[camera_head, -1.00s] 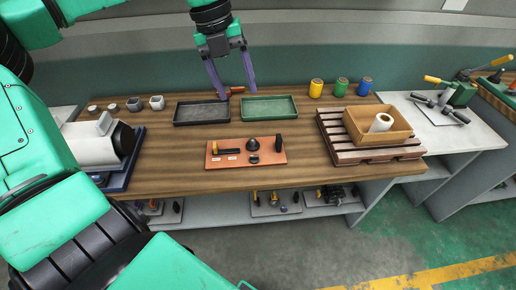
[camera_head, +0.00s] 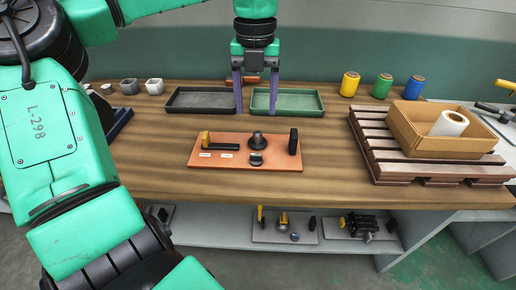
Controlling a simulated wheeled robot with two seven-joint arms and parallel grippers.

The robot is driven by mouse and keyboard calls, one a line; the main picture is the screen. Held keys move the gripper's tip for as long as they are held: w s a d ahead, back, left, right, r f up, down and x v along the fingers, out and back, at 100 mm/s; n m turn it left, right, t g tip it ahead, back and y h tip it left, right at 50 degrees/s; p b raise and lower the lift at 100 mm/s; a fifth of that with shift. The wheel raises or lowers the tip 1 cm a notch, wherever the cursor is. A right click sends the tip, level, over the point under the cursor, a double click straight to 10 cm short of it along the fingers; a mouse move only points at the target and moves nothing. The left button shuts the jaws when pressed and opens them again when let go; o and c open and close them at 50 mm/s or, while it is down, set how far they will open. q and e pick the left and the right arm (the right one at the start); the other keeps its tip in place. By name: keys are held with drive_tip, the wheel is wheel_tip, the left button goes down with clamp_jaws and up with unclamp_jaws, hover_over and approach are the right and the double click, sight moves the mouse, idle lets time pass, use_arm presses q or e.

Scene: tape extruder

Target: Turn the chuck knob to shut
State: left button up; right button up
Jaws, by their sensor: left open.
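An orange-brown panel (camera_head: 222,163) lies on the wooden bench. It carries a black round knob (camera_head: 257,137) at the middle back, a smaller dark part (camera_head: 256,159) in front of it, a black lever with a yellow end (camera_head: 207,138) on the left, and an upright black piece (camera_head: 293,141) on the right. I cannot read the labels or tell the knob's setting. My left gripper (camera_head: 256,112) points down, open and empty, its two purple fingers apart. In the picture it is just above and behind the knob, in front of the trays. My right gripper is out of view.
A dark tray (camera_head: 179,109) and a green tray (camera_head: 312,114) stand behind the panel. A cardboard box (camera_head: 417,144) with a white roll (camera_head: 449,124) sits on a pallet (camera_head: 385,170) to the right. Yellow, green and blue spools stand at the back. Bench around the panel is clear.

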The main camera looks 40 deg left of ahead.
sight(256, 154)
use_arm(q)
wheel_tip(256, 154, down, 13)
drive_tip(key=shift+s+r+b, duration=0.1)
drive_tip(key=shift+b, duration=0.4)
drive_tip(key=shift+f, duration=0.55)
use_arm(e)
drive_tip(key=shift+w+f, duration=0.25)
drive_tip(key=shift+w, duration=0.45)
use_arm(q)
clamp_jaws()
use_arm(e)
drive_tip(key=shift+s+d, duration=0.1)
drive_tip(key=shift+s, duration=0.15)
